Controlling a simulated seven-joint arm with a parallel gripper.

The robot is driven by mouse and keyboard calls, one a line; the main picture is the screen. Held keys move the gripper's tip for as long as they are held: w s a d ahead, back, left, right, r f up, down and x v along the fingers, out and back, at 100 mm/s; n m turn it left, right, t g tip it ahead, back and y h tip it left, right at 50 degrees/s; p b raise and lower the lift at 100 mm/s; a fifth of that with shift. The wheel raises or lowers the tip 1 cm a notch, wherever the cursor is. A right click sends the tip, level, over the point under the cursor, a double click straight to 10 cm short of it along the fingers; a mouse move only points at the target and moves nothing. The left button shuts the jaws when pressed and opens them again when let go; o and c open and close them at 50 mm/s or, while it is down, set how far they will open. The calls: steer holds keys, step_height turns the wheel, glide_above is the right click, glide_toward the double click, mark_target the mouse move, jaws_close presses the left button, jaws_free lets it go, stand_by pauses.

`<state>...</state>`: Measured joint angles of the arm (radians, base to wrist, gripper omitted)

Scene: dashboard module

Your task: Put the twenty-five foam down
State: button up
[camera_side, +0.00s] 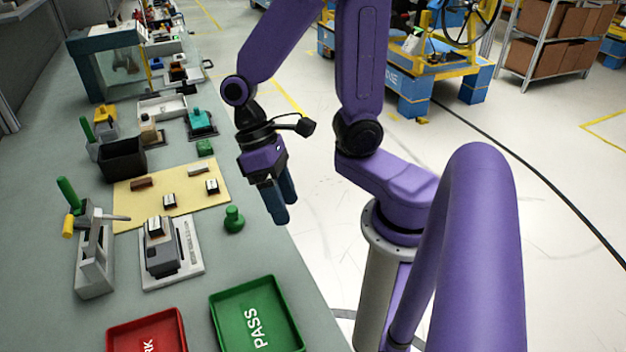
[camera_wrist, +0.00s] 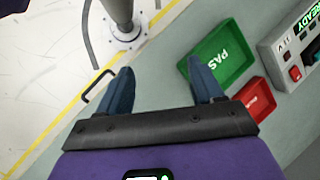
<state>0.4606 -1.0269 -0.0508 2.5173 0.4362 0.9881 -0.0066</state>
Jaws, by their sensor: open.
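My gripper (camera_side: 284,212) is open and empty, pointing down near the bench's right edge, right of the yellow mat. In the wrist view its two blue fingers (camera_wrist: 160,66) are apart with nothing between them. I cannot tell which thing is the twenty-five foam. Several small pieces lie on the yellow mat (camera_side: 141,211): a brown block (camera_side: 142,183), a pale strip (camera_side: 197,170) and small dark-and-white pieces (camera_side: 212,187). A grey block with a dark-and-white top sits in a fixture (camera_side: 160,255) in front of the mat.
A green PASS tray (camera_side: 291,330) and a red tray (camera_side: 120,339) sit at the front. A green knob-shaped piece (camera_side: 234,220) stands left of my gripper. A toggle clamp (camera_side: 95,268) and a black bin (camera_side: 122,160) stand left. In the wrist view, a READY panel (camera_wrist: 293,50) is at right.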

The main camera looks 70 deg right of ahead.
steer(key=s+d+r+n+t+h, duration=0.1)
steer(key=s+d+r+n+t, duration=0.1)
steer(key=n, duration=0.7)
steer(key=s+r+t, duration=0.1)
steer(key=s+t, duration=0.1)
steer(key=shift+s+d+t+h, duration=0.3)
steer(key=shift+d+t, duration=0.1)
